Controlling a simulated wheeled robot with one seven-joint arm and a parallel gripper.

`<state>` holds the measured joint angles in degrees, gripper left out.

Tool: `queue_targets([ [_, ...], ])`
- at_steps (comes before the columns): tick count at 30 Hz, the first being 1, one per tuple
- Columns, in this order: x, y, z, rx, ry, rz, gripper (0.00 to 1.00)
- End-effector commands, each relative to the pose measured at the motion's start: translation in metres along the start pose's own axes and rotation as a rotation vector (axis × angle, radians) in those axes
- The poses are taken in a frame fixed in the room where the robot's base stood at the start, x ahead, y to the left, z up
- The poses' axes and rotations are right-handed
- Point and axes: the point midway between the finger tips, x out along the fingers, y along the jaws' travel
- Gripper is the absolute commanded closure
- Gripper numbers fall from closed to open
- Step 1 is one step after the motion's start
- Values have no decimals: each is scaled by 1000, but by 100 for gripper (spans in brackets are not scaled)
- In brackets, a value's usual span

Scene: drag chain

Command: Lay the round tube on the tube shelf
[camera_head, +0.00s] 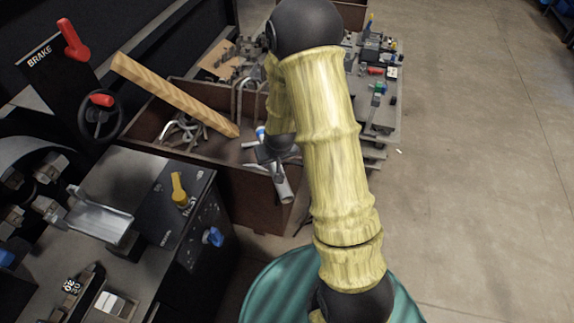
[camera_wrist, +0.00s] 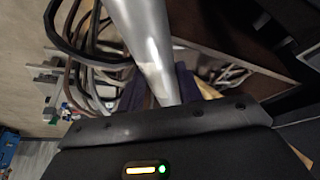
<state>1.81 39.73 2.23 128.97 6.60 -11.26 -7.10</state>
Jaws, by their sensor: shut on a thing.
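The round tube (camera_wrist: 147,40) is a smooth silver-grey pipe. In the wrist view it runs from the top edge down between the dark purple fingers of my gripper (camera_wrist: 160,92), which is shut on it. In the head view a short length of the tube (camera_head: 284,188) shows below my gripper (camera_head: 272,160), beside the right end of the brown bin. My arm hides part of the gripper and tube there. I cannot tell for certain which surface is the tube shelf.
An open brown bin (camera_head: 262,200) holds bent tubes (camera_head: 190,132) and a slanting wooden beam (camera_head: 175,93). A cluttered grey table (camera_head: 384,118) stands behind my arm. A machine with a brake lever (camera_head: 73,42) and knobs is at left. The floor (camera_head: 480,180) at right is clear.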

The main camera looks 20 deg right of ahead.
Motion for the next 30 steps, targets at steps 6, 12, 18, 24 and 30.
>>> queue_targets([
  [6,-1,1,-1,0,-1,2,100],
  [12,6,2,4,-3,-7,6,100],
  [18,15,3,18,-4,-7,7,100],
  [24,21,2,40,-4,-6,5,100],
  [30,24,0,64,-1,-3,2,100],
])
